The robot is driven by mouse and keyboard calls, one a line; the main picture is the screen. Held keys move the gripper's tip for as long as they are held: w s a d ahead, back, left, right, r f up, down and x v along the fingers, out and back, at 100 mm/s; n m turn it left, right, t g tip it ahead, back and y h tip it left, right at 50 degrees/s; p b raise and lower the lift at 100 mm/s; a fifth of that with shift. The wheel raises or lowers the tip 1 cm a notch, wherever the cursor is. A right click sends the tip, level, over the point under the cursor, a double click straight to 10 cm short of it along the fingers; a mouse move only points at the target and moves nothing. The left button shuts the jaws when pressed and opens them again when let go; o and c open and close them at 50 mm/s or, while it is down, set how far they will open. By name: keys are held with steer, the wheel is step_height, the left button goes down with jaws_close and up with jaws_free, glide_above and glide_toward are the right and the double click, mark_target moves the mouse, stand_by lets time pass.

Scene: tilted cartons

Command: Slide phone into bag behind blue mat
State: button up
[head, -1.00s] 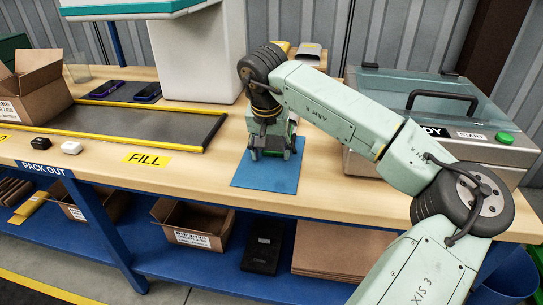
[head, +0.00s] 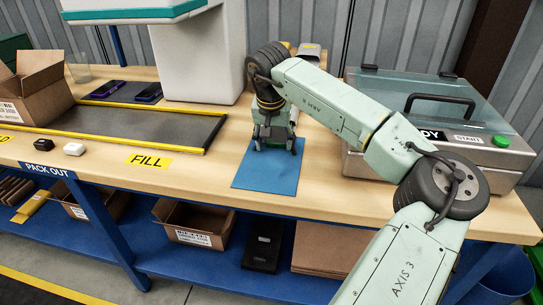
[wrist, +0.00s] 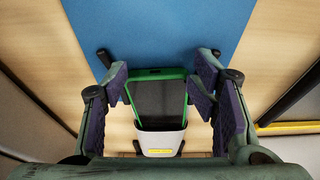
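The phone (wrist: 160,98), dark-faced with a green rim, lies between my gripper's fingers in the wrist view. Its far end meets the mouth of a pale grey bag (wrist: 161,140) with a yellow label; how deep it sits inside cannot be told. My gripper (wrist: 162,85) has its purple pads on either side of the phone, with a gap showing at the right one. In the head view my gripper (head: 275,140) is low over the back edge of the blue mat (head: 268,174), which also shows at the top of the wrist view (wrist: 170,30). There the gripper largely hides phone and bag.
A lidded machine (head: 425,105) stands to the right. A dark tray with yellow edges (head: 130,121) and an open carton (head: 42,90) lie to the left. Two phones (head: 148,92) rest behind the tray. Another grey pouch (head: 309,50) lies at the back.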

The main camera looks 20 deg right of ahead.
steer(key=shift+s+d+f, duration=0.15)
steer(key=shift+s+a, duration=0.25)
steer(key=shift+s, duration=0.15)
step_height(320, 180, up, 8)
steer(key=p, duration=0.5)
steer(key=shift+a, duration=0.15)
steer(key=shift+w, duration=0.1)
stand_by(0.3)
